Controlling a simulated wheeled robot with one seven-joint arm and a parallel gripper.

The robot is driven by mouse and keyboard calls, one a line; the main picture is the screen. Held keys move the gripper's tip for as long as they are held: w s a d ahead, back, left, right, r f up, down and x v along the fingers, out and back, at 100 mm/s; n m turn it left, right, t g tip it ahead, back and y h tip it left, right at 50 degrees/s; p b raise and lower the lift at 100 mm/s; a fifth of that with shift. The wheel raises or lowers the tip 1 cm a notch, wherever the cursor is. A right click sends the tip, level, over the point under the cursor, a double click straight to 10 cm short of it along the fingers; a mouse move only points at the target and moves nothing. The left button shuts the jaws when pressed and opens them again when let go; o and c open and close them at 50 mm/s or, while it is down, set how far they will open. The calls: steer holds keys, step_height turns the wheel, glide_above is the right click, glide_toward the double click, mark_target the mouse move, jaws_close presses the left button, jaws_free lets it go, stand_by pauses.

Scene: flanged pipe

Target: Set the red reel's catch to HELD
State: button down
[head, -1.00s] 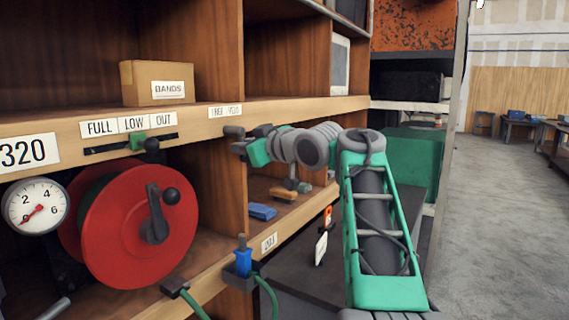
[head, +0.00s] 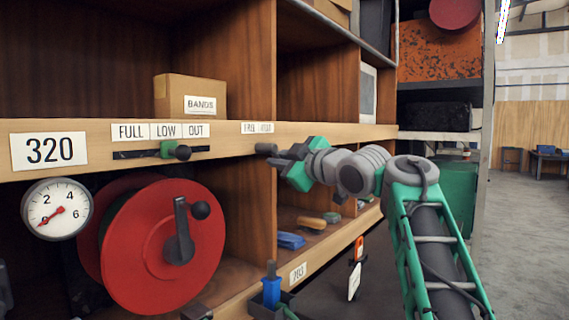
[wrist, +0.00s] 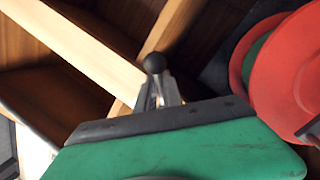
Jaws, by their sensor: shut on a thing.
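The red reel (head: 150,255) sits in the lower shelf bay, with a dark crank on its face. It also shows at the right of the wrist view (wrist: 285,65). A small label with two words (head: 258,128), too blurred to read surely, is on the shelf edge right of the reel. Below it is the catch's dark knob (head: 266,149); in the wrist view it is a black ball (wrist: 154,62). My gripper (wrist: 157,85) is shut on the catch just below the ball. The fingers hide its stem, and I cannot tell which word it points to.
A green slider (head: 168,149) with a dark knob is under the FULL, LOW, OUT labels. A gauge (head: 57,208) hangs left of the reel. A BANDS box (head: 190,97) stands above. A blue-handled part (head: 271,285) stands at the lower shelf edge.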

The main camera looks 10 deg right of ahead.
steer(key=c, duration=1.5)
jaws_free()
steer(key=b+v, duration=0.1)
steer(key=v, duration=0.6)
steer(key=shift+s+d, duration=0.2)
steer(key=shift+s, duration=0.1)
